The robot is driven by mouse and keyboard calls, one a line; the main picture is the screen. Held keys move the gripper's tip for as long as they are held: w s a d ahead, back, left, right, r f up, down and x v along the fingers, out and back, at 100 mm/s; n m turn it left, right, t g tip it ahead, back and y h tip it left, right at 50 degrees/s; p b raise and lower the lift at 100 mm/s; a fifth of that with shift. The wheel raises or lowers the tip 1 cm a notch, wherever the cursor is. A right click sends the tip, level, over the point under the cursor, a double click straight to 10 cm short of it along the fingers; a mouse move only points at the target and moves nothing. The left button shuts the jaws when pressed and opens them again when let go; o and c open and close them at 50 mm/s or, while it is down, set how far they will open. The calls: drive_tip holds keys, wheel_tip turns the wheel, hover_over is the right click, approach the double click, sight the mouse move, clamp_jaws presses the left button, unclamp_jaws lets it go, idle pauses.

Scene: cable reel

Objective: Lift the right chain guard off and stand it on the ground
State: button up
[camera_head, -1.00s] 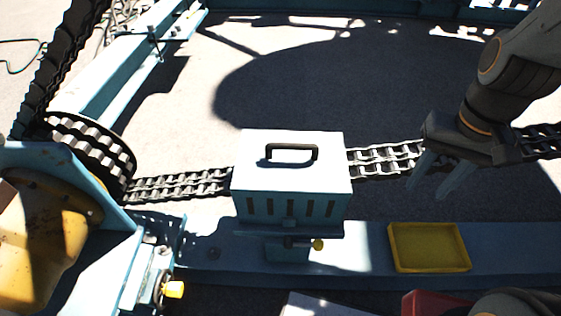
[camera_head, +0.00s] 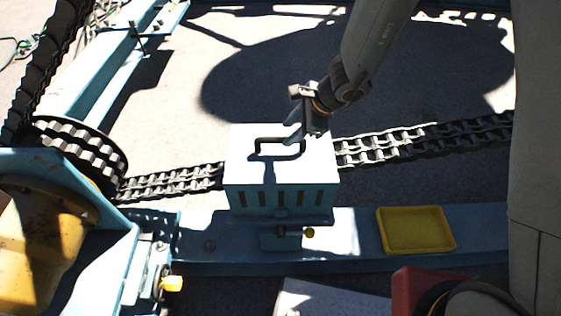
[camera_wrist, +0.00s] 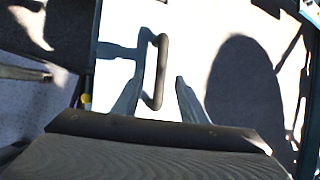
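The chain guard (camera_head: 250,172) is a pale box with a slotted blue front and a black bar handle (camera_head: 279,140) on top. It sits over the chain on the blue beam. My gripper (camera_head: 291,138) is over the guard's top, at the right part of the handle. In the wrist view my gripper (camera_wrist: 156,88) is open, with the handle (camera_wrist: 160,70) showing between its two fingers. No contact is visible, and I cannot tell whether the fingertips are down at the handle's height. The wrist view also shows the guard's white top (camera_wrist: 205,40).
A double chain (camera_head: 385,147) runs out both sides of the guard to a sprocket (camera_head: 85,150) at left. An empty yellow tray (camera_head: 416,230) lies on the blue beam (camera_head: 355,245). Shadowed ground (camera_head: 270,75) behind is clear.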

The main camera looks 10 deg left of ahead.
sight(283, 139)
drive_tip(key=shift+p+x, duration=0.5)
drive_tip(key=shift+x, duration=3.1)
drive_tip(key=shift+w+d, duration=0.1)
drive_tip(key=shift+f+b, duration=0.25)
drive_tip(key=shift+b, duration=0.35)
clamp_jaws()
